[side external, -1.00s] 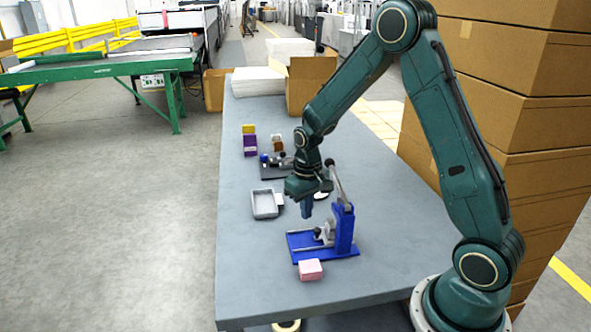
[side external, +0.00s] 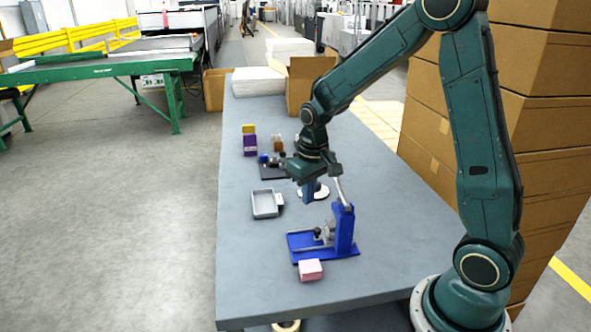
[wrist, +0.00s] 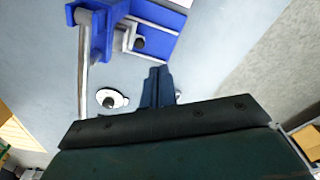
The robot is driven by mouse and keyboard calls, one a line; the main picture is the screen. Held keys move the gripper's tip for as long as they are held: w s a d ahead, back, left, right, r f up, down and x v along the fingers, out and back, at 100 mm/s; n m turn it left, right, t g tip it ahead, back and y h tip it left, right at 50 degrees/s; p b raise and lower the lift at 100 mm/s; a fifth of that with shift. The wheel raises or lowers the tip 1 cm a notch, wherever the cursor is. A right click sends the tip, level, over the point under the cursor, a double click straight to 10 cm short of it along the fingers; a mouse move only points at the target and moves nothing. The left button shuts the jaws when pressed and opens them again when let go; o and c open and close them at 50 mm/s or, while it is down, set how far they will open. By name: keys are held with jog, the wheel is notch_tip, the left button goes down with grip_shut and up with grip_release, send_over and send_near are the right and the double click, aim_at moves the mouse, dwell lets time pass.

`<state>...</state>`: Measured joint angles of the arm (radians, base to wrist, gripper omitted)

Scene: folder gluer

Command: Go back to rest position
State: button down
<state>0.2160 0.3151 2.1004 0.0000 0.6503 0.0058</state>
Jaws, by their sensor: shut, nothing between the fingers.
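My gripper (side external: 309,194) hangs over the middle of the grey table, fingers pointing down and shut with nothing between them. In the wrist view its closed fingertips (wrist: 158,76) show against bare table. The blue lever fixture (side external: 345,230) stands just in front of it, its silver lever arm upright. In the wrist view the fixture (wrist: 103,30) is at the top, apart from the fingers. A white disc with a dark knob (wrist: 112,98) lies on the table near the fingers; it is partly hidden behind my gripper in the side view.
A pink block (side external: 310,270) sits by the fixture. A grey tray (side external: 265,204) lies left of my gripper. Behind are a dark fixture with a blue knob (side external: 271,171), a purple and yellow box (side external: 250,145) and an open carton (side external: 308,80). Stacked cartons (side external: 550,110) stand at right.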

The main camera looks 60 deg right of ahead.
jog(key=s+a+r+n+t, duration=0.1)
jog(key=s+a+r, duration=0.1)
jog(key=s+r, duration=0.25)
jog(key=s+a+r+t, duration=0.1)
jog(key=s+a+r, duration=0.2)
jog(key=r, duration=0.3)
jog(key=s+a+r+n+t, duration=0.1)
jog(key=s+r, duration=0.4)
jog(key=s, duration=0.7)
jog(key=shift+s+a+r+n+t, duration=0.2)
jog(key=shift+a+n+t, duration=0.1)
jog(key=shift+a+t, duration=0.75)
jog(key=shift+w, duration=0.1)
